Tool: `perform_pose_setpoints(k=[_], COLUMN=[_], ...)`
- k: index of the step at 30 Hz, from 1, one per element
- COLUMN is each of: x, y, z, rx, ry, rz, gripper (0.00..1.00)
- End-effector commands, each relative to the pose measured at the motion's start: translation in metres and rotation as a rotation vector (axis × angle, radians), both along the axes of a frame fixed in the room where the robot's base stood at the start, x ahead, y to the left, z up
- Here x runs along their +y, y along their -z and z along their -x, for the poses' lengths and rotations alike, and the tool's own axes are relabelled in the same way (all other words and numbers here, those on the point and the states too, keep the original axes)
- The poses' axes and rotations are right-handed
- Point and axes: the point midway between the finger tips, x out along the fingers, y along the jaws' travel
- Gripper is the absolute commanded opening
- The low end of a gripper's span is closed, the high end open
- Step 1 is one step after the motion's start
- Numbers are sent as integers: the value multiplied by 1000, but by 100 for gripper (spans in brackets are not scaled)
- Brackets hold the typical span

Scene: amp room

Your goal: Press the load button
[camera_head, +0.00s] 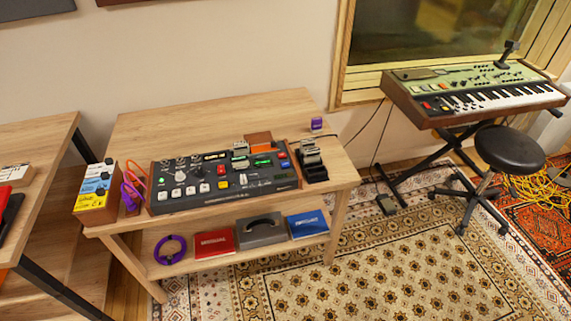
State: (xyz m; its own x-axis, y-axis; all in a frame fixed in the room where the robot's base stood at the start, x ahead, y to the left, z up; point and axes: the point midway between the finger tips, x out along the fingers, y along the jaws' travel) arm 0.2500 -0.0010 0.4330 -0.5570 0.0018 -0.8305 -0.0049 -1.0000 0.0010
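A dark grey control unit (232,200) with wooden end cheeks lies on the wooden table. A red button (221,169) and a yellow-orange button (222,185) sit near its middle. Several white buttons (176,194) line its left front. A red button (283,154) and a blue button (284,163) are at its right. A green-lit display (263,161) is near them. The labels are too small to read, so I cannot tell which one is the load button. My gripper is not in view.
A box with colored labels (97,195) and purple and orange cables (132,188) stand left of the unit. Dark stacked items (311,163) stand close to its right. A small purple object (316,124) is at the back right. The table's back left (180,125) is clear.

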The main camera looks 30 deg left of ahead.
Motion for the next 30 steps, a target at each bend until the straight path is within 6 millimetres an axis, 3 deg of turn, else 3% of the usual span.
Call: perform_pose_setpoints(k=[9,30], x=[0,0], y=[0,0], z=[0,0], rx=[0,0], ry=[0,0], rz=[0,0], gripper=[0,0])
